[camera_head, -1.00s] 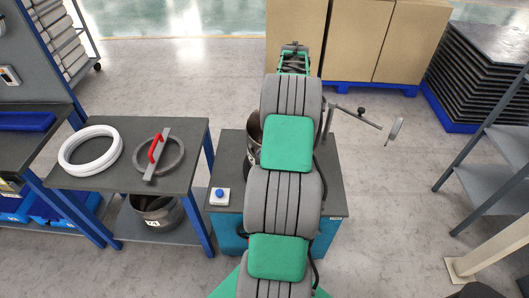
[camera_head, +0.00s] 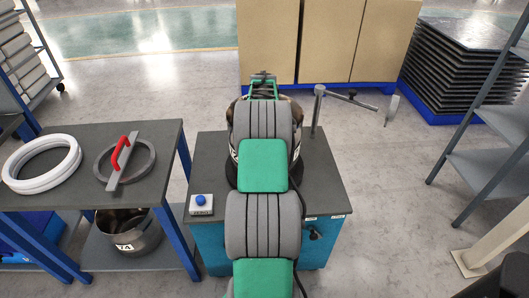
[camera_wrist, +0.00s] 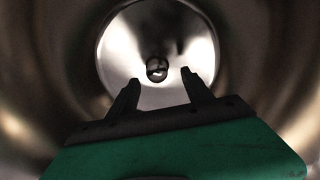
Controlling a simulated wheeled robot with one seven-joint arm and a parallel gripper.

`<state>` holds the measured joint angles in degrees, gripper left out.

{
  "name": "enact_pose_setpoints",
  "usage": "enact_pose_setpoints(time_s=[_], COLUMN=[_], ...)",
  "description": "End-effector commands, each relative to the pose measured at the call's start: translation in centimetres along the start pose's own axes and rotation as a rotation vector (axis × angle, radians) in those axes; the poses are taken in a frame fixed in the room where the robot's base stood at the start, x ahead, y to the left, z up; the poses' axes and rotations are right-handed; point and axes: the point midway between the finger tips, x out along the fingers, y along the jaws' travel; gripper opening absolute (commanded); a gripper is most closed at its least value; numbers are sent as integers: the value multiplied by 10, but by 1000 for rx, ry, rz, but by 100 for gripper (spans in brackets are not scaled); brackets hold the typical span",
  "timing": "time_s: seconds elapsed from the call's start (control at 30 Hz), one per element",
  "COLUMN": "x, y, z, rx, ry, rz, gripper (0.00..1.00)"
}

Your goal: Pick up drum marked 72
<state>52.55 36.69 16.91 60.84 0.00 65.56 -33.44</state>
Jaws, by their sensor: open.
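A metal drum (camera_head: 236,112) stands on the central bench (camera_head: 325,180), mostly covered by my arm in the head view. A white label on its side is partly covered, so I cannot read the number. In the wrist view, the curved metal wall of a drum (camera_wrist: 45,95) surrounds my gripper (camera_wrist: 160,79). Its two dark fingers are apart with nothing between them, pointing at a bright round end with a small dark round feature (camera_wrist: 156,68). In the head view, the fingers are hidden. Another drum (camera_head: 130,236), marked 74, sits on the left table's lower shelf.
A jointed metal bar (camera_head: 350,97) rises at the bench's back right. A blue button box (camera_head: 201,203) is at its front left. The left table (camera_head: 160,180) holds white rings (camera_head: 40,165) and a ring with a red handle (camera_head: 120,153).

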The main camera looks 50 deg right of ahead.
Motion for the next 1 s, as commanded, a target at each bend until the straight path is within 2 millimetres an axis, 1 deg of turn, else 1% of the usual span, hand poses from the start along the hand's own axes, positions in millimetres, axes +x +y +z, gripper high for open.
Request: enact_pose_setpoints(time_s=[0.07, 0.2, 0.3, 0.37, 0.53, 1.0], x=[9, 34, 49, 52, 52, 52], y=[1, 6, 6, 6, 7, 7], z=[0, 1, 1, 1, 1, 2], rx=[1, 3, 3, 3, 4, 4], ry=[-1, -3, -1, 1, 1, 0], rz=[-1, -2, -1, 1, 1, 0], gripper=[58, 58, 58, 58, 58, 20])
